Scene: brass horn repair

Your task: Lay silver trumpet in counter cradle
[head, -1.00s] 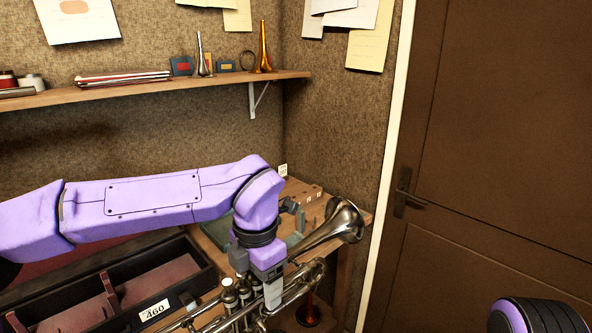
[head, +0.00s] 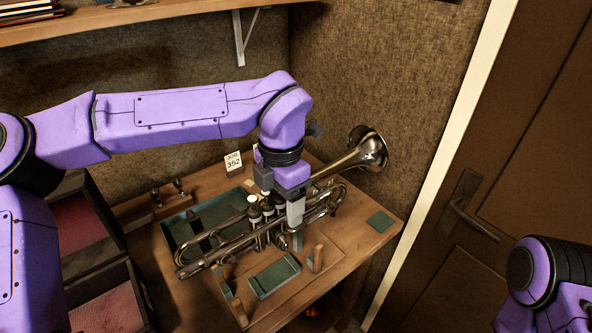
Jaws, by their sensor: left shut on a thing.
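The silver trumpet (head: 352,160) is held level above the counter, its bell pointing to the back right and its mouthpiece end to the front left. My left gripper (head: 296,236) points down and is shut on the trumpet near its middle, just right of the valves. The counter cradle (head: 318,258) appears as a wooden board with upright pegs and a green padded block, just in front of the trumpet. The trumpet hides part of the board, and I cannot tell whether it touches it. My right arm shows at the right edge, its gripper out of view.
A green tray (head: 178,228) lies behind the trumpet. A card reading "JOB 352" (head: 233,163) stands at the back. A green pad (head: 381,222) lies at the counter's right. An open dark case (head: 92,265) is at left. A door (head: 530,150) is at right.

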